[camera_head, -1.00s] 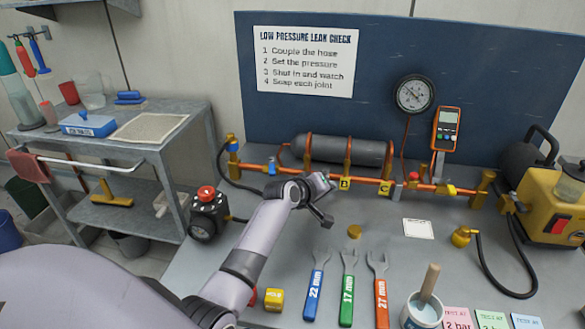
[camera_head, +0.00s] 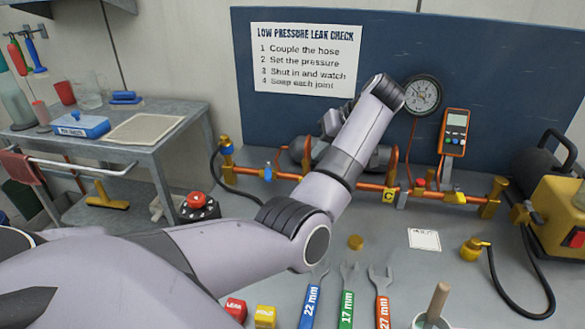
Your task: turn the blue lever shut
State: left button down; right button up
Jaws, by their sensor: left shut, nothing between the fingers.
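The small blue lever (camera_head: 267,171) stands roughly upright on the left part of the orange pipe (camera_head: 287,177). My left arm reaches across the bench, with its wrist raised in front of the blue board. My left gripper (camera_head: 336,122) shows only as a dark part behind the forearm, up and to the right of the blue lever and apart from it. It is shut and empty; its fingertips are mostly hidden. The forearm hides the pipe's middle and part of the grey cylinder (camera_head: 300,150). My right gripper is out of view.
A round gauge (camera_head: 422,95) and an orange meter (camera_head: 454,133) are right of my wrist. Several wrenches, including a green one (camera_head: 347,305), lie in front. A yellow machine (camera_head: 560,215) stands right.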

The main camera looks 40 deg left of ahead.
aim_at(268, 172)
pick_arm(q)
jog(key=s+a+f+p, duration=0.1)
jog(key=s+a+f, duration=0.3)
jog(key=a+f, duration=0.3)
jog(key=shift+a+f+p, duration=0.3)
jog(key=shift+a+p, duration=0.1)
jog(key=shift+a, duration=0.55)
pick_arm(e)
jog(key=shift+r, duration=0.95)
pick_arm(q)
jog(key=shift+w, duration=0.1)
